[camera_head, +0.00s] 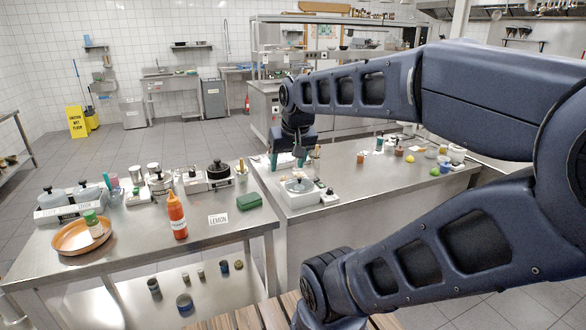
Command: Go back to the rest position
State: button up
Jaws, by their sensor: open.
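My arm reaches in from the right of the head view, bends over the right-hand steel counter (400,190) and hangs down at its far end. I cannot tell whether anything lies between the fingers. The gap between the gripper and the device is too small to judge.
The left steel counter (140,262) holds an orange pan (70,238), a red bottle (176,216), a green box (249,202) and a "LEMON" card (218,219). Several jars and fruits stand along the right counter. A yellow wet-floor sign (77,121) stands on open floor behind.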

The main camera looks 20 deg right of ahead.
jog(key=shift+s+d+f+n, duration=0.15)
jog(key=shift+s+d+f, duration=0.05)
jog(key=shift+s+f, duration=0.2)
jog(key=shift+s+d+f+n, duration=0.15)
jog(key=shift+s+f, duration=0.1)
jog(key=shift+s, duration=0.25)
dwell(0.8)
